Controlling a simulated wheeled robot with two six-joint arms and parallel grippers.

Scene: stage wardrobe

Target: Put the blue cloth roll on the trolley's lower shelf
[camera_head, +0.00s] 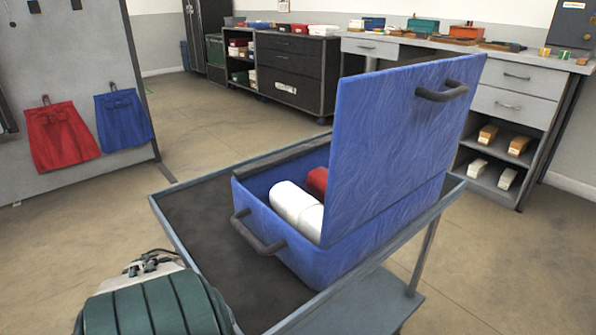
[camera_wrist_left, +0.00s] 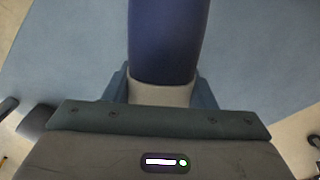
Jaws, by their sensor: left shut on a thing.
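In the left wrist view, my left gripper (camera_wrist_left: 161,92) is shut on the blue cloth roll (camera_wrist_left: 168,40). The roll is dark blue and points away from the gripper, its far end cut off by the picture's top edge. A pale grey part shows at its near end, between the fingers. A flat blue-grey surface lies behind the roll and looks like the trolley's lower shelf (camera_head: 392,296). I cannot tell whether the roll touches it. The trolley's dark upper deck (camera_head: 195,212) shows in the head view. My right gripper is not in view.
An open blue case (camera_head: 330,262) stands on the upper deck with its lid raised. White rolls (camera_head: 295,205) and a red roll (camera_head: 317,181) lie inside. A trolley post (camera_head: 424,257) rises at the lower shelf's right corner. Beige floor surrounds the trolley.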

